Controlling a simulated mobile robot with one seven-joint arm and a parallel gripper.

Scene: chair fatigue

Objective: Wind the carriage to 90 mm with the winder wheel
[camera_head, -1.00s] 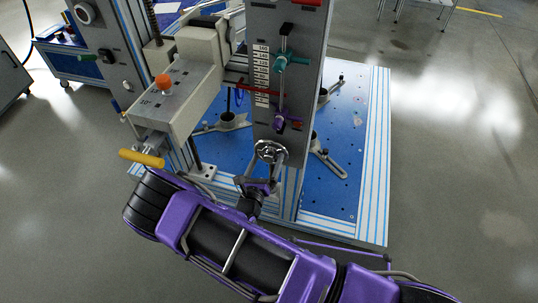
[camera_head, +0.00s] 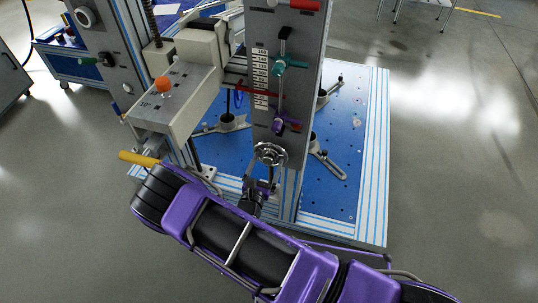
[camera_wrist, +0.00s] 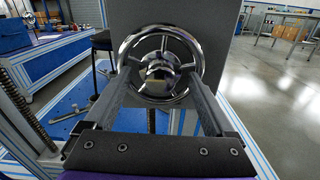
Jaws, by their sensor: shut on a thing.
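The winder wheel (camera_head: 270,153) is a shiny chrome spoked handwheel low on the grey column (camera_head: 275,105). In the wrist view the wheel (camera_wrist: 135,50) faces me, with its hub in the middle. My gripper (camera_wrist: 160,82) is shut on the wheel, one finger at each side of its rim. In the head view my gripper (camera_head: 268,165) reaches the wheel from below. The carriage appears to be the grey block (camera_head: 185,100) with the orange knob (camera_head: 163,84), left of the column.
A yellow handle (camera_head: 138,158) juts out at left, near my arm. The blue base plate (camera_head: 335,195) carries several clamps.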

